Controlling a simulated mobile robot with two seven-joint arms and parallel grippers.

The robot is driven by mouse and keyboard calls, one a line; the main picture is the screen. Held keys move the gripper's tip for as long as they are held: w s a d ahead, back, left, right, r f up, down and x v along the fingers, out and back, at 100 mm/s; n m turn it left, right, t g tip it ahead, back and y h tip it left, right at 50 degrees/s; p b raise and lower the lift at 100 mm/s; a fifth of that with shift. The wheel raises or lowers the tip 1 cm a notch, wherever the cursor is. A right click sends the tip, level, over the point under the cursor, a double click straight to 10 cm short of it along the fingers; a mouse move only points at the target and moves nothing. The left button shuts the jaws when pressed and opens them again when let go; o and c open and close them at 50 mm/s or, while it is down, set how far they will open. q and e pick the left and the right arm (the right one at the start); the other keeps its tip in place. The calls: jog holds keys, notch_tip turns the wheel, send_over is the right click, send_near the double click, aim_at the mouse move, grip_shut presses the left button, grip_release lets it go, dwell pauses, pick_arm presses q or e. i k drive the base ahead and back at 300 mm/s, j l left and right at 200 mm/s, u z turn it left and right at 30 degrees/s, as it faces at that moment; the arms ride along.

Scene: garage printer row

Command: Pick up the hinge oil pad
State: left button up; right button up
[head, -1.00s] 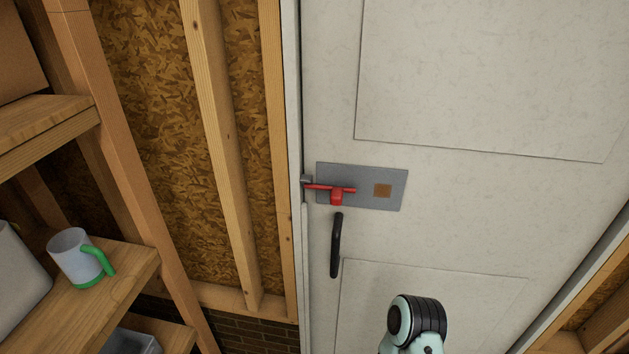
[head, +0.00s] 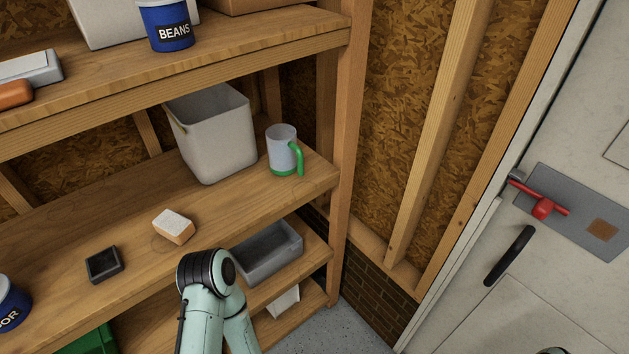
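Nothing in view is labelled as the hinge oil pad, so I cannot tell for sure which thing it is. On the middle shelf lie two small pad-like things. One is a small square black tray-like pad (head: 104,264) with a dark inside. The other is a block with a white top and tan sides (head: 174,226), behind and to the right of it. Both lie flat and apart from each other. Neither of my grippers shows; only an arm link of mine rises in front of the shelves.
The middle shelf (head: 240,204) also bears a pale bin (head: 213,138) and a green-handled mug (head: 283,150). A blue tin (head: 11,307) stands at the far left. A grey tray (head: 268,254) sits lower. The door (head: 545,300) with a red latch (head: 542,207) is at right.

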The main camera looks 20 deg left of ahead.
aim_at(105, 265)
jog(key=u, duration=2.4)
